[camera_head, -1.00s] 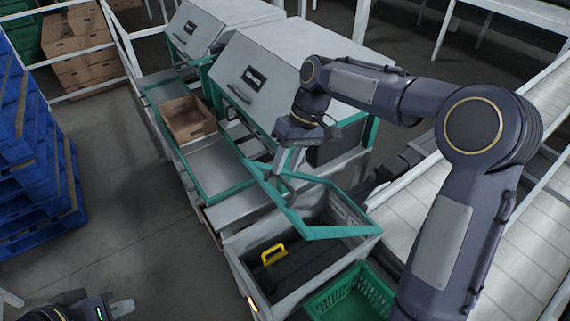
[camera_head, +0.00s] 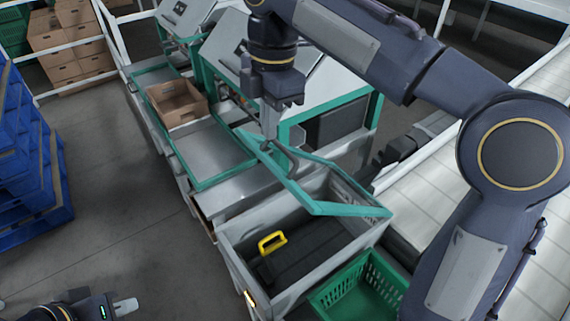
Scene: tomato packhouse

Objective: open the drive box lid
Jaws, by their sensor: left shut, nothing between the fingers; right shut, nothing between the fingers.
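The drive box looks to be the grey box (camera_head: 243,270) at the lower middle. Its top is open, and a dark block with a yellow handle (camera_head: 272,242) shows inside. A teal-edged lid frame (camera_head: 350,210) stands tilted up over the box's far side. My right gripper (camera_head: 269,137) is shut and empty, pointing down at the lid's far left end. I cannot tell whether its fingertips touch the lid. My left gripper (camera_head: 127,306) is shut and empty, low at the left over the floor, well apart from the box.
A green crate (camera_head: 355,290) stands close on the box's right. A teal-edged metal bench with a cardboard tray (camera_head: 176,103) lies behind. A white conveyor (camera_head: 440,190) runs at the right. Blue pallets (camera_head: 30,150) stand at the left, with clear floor between.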

